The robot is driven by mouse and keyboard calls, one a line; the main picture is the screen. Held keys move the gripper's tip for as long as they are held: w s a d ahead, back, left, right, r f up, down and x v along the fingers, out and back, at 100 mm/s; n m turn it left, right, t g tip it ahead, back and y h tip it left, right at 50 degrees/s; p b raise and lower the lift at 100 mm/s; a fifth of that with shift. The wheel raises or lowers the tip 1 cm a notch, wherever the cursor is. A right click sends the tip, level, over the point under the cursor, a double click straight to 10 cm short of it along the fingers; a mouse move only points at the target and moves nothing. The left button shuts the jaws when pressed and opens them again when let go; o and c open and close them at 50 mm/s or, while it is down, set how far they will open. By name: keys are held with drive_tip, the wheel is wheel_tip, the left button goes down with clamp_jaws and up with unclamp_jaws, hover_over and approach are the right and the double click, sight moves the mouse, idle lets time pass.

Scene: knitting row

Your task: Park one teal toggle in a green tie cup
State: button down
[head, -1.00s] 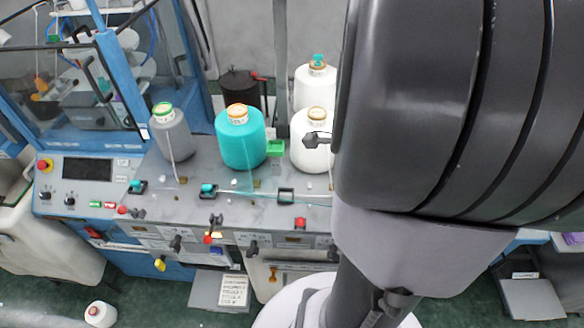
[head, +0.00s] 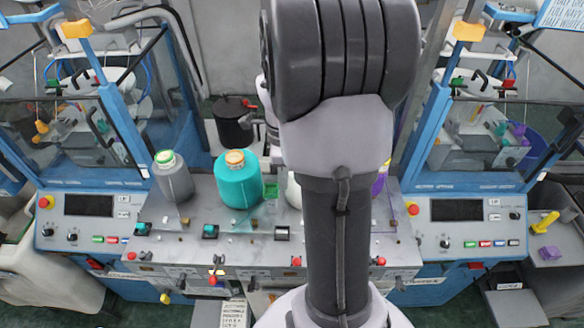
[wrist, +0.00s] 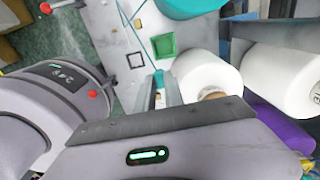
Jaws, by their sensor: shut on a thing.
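My gripper (wrist: 166,94) is shut on a small teal toggle (wrist: 158,76), which shows at its fingertips in the wrist view. A square green tie cup (wrist: 162,46) lies just beyond the toggle in that view, apart from it in the picture. The height between them is unclear. In the head view the green cup (head: 271,190) stands beside the teal yarn cone (head: 238,180). Two more teal toggles (head: 142,228) (head: 209,231) sit on dark holders on the grey bench. My arm hides the gripper in the head view.
A dark square holder (head: 282,233) is on the bench and looks empty. White cones (wrist: 208,74) and a purple cone (wrist: 280,122) stand close to my gripper. A grey cone (head: 173,178) is at left. Red knobs (head: 297,262) line the front edge.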

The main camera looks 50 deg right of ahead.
drive_tip(key=w, duration=0.1)
drive_tip(key=w+a, duration=0.1)
drive_tip(key=w+r, duration=0.1)
drive_tip(key=w, duration=0.1)
drive_tip(key=shift+a+p, duration=0.15)
drive_tip(key=shift+p, duration=0.25)
drive_tip(key=shift+s+f+b, duration=0.15)
drive_tip(key=shift+f+b, duration=0.2)
drive_tip(key=shift+f, duration=0.1)
drive_tip(key=shift+f+b, duration=0.5)
drive_tip(key=shift+f, duration=0.35)
drive_tip(key=shift+f, duration=0.1)
drive_tip(key=shift+f+b, duration=0.95)
drive_tip(key=shift+b, duration=0.15)
drive_tip(key=c, duration=1.4)
unclamp_jaws()
drive_tip(key=shift+o, duration=0.2)
